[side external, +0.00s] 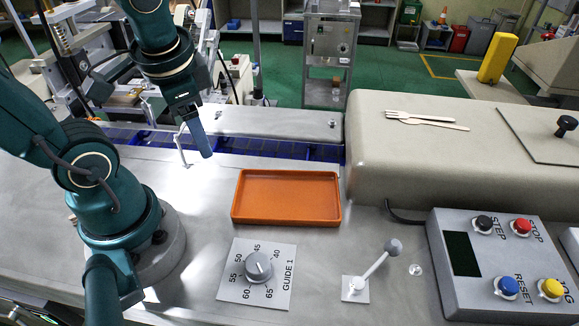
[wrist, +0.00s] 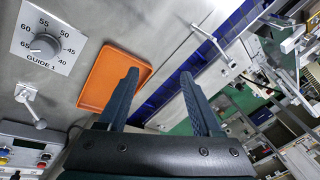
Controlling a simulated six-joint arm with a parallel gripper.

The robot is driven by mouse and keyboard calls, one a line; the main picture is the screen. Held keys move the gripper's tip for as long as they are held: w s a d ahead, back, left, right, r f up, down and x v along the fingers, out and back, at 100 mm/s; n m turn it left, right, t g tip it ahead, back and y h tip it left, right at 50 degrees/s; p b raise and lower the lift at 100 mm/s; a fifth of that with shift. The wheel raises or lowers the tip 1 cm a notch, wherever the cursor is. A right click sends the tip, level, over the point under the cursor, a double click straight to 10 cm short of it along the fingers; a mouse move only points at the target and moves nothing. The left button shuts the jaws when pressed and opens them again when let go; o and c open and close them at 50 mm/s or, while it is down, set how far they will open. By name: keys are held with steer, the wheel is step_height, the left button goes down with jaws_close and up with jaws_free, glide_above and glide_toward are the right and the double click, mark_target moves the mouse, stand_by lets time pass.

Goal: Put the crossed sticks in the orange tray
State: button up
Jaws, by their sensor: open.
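Two pale sticks (side external: 427,120) lie crossed at a shallow angle on top of the beige housing at the right in the side external view. One of them has a forked end. The orange tray (side external: 286,198) lies empty on the metal worktop, left of the housing and lower than it. It also shows in the wrist view (wrist: 100,84), partly behind a finger. My gripper (side external: 204,150) is open and empty, above the worktop to the left of the tray. Its two fingers show apart in the wrist view (wrist: 160,80). The sticks are not in the wrist view.
A dial plate (side external: 256,276) and a lever (side external: 372,270) stand in front of the tray. A button box (side external: 505,262) sits at the right. A blue conveyor channel (side external: 265,146) runs behind the tray. A hatch plate with a black knob (side external: 566,125) lies right of the sticks.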

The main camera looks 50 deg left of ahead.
steer(key=s+a+f+g, duration=0.3)
steer(key=s+a+f+n+g+h, duration=0.1)
steer(key=s+a+f+g, duration=0.2)
steer(key=s+a+g, duration=0.1)
steer(key=s+a+f+g+h, duration=0.1)
steer(key=s+a+f+g, duration=0.2)
steer(key=s, duration=0.1)
steer(key=shift+s+a+n+g, duration=0.25)
steer(key=shift+a+n+g, duration=0.05)
steer(key=shift+g, duration=0.1)
steer(key=shift+s+f+h, duration=0.3)
steer(key=shift+s+f, duration=0.1)
steer(key=shift+s, duration=0.1)
steer(key=shift+x, duration=2.15)
jaws_close()
